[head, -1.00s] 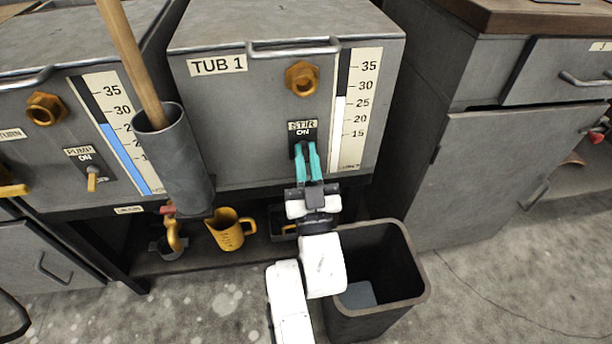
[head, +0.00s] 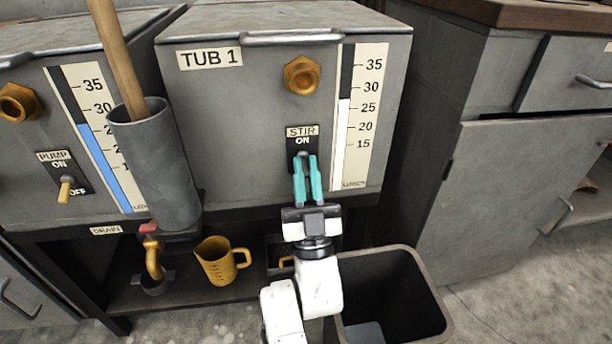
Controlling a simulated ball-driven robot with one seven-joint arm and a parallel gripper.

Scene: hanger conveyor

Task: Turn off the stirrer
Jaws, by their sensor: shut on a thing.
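The STIR switch (head: 302,142) is a dark plate on the front of the grey TUB 1 (head: 240,110), with a STIR label and the word ON at its top. My gripper (head: 306,165) has teal fingers and is at the lower part of this plate. The fingers are shut on the small switch lever, which they mostly hide. I cannot see the lever's position clearly, nor any wording on the lower part of the plate.
A PUMP switch (head: 66,188) is on the tub at left. A grey tube (head: 160,165) holds a wooden handle. A yellow jug (head: 220,262) and a drain tap (head: 152,250) are below. An open dark bin (head: 432,318) stands beside my arm. A grey cabinet (head: 530,190) is at right.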

